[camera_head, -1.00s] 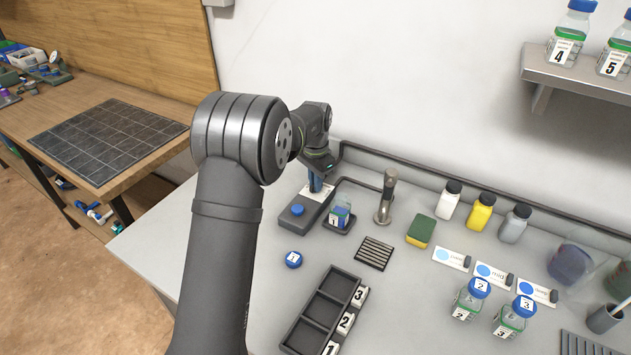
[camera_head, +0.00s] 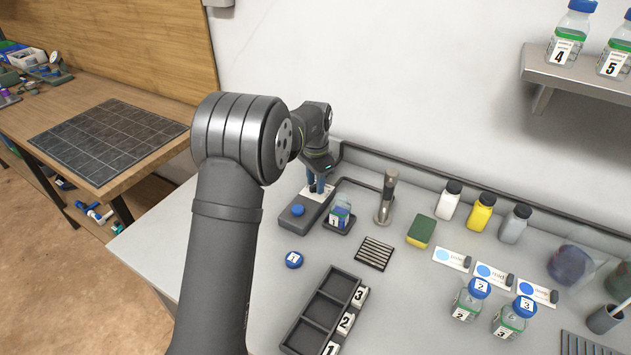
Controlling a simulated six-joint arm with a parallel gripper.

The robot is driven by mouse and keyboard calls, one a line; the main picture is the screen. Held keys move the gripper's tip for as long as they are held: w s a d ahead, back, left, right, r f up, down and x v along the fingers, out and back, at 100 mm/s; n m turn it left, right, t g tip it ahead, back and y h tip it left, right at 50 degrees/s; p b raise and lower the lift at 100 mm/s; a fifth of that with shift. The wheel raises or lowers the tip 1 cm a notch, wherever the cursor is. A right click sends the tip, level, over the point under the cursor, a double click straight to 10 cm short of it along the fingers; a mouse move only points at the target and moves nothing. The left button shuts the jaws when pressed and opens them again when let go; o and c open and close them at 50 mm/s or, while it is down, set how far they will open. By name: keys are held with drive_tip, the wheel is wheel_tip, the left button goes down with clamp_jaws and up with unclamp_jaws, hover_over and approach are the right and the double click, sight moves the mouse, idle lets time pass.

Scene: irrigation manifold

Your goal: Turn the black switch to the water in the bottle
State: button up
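My gripper (camera_head: 316,186) points down at the back of a dark base unit (camera_head: 292,222), over a white label plate (camera_head: 326,193). Its two blue fingers show slightly apart, with a narrow gap. The black switch cannot be made out; the gripper seems to hide that spot. A blue round button (camera_head: 297,210) sits at the front of the unit. The uncapped bottle 1 (camera_head: 341,211) stands upright on a small dark pad just right of the unit. Its water level is too small to tell.
Blue cap 1 (camera_head: 293,259) lies on the table. A metal tap-like post (camera_head: 387,197), a slotted grate (camera_head: 374,253) and a sponge (camera_head: 420,232) stand to the right. An empty three-slot rack (camera_head: 325,311) is in front. Bottles 2 (camera_head: 468,303) and 3 (camera_head: 511,321) are capped.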

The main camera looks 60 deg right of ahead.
wheel_tip(320, 180, up, 17)
drive_tip(key=shift+r, duration=0.2)
idle(0.4)
drive_tip(key=shift+f, duration=0.1)
idle(0.4)
wheel_tip(320, 180, down, 17)
drive_tip(key=shift+f, duration=0.15)
idle(0.5)
